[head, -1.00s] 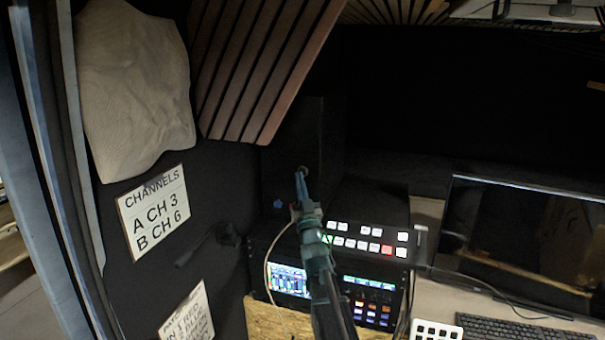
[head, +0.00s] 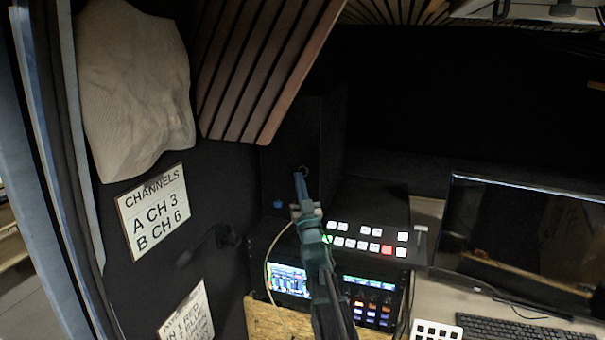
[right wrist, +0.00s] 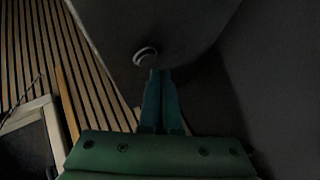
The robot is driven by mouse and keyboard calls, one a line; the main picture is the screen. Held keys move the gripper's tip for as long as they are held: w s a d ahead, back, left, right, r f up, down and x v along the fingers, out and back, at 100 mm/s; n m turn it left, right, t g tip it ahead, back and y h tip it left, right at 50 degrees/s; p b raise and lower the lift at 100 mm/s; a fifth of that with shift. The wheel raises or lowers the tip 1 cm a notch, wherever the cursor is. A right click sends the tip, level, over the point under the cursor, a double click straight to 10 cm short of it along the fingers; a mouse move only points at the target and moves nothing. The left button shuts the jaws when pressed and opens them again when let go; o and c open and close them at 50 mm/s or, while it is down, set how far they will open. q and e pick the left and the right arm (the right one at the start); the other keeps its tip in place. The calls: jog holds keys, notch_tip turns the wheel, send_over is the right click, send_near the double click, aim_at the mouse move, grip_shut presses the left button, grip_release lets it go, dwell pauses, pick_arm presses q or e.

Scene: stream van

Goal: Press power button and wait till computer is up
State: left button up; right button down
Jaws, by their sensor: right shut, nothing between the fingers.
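The power button (head: 303,169) is a small round button with a pale ring, on the front of a dark computer case (head: 290,130) at the back. In the right wrist view the button (right wrist: 145,56) shows as a metal ring on the dark panel. My right gripper (head: 298,176) is shut and empty, its blue fingertips right at the button. In the right wrist view the fingertips (right wrist: 160,73) sit just below and right of the ring; I cannot tell whether they touch it. The monitor (head: 525,240) at the right has a dark screen. My left gripper is not in view.
A switcher panel with lit buttons (head: 372,241) and a rack with a lit display (head: 288,279) stand below, close to my right arm. A keyboard (head: 510,329) lies on the desk. Wooden slats (head: 265,70) hang above. A cable (head: 268,265) loops beside the arm.

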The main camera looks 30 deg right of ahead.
jog(key=shift+w+d, duration=0.1)
jog(key=shift+d, duration=0.05)
dwell(0.4)
jog(key=shift+w+d, duration=0.15)
jog(key=shift+d, duration=0.05)
jog(key=shift+w+d, duration=0.3)
jog(key=shift+d, duration=0.05)
dwell(0.8)
jog(key=shift+s+a, duration=0.1)
dwell(0.3)
jog(key=shift+s+a, duration=0.45)
jog(key=shift+a, duration=0.15)
jog(key=s+a, duration=0.3)
jog(key=shift+s+a, duration=0.1)
jog(key=shift+a, duration=0.25)
jog(key=shift+s+f, duration=0.1)
dwell(0.9)
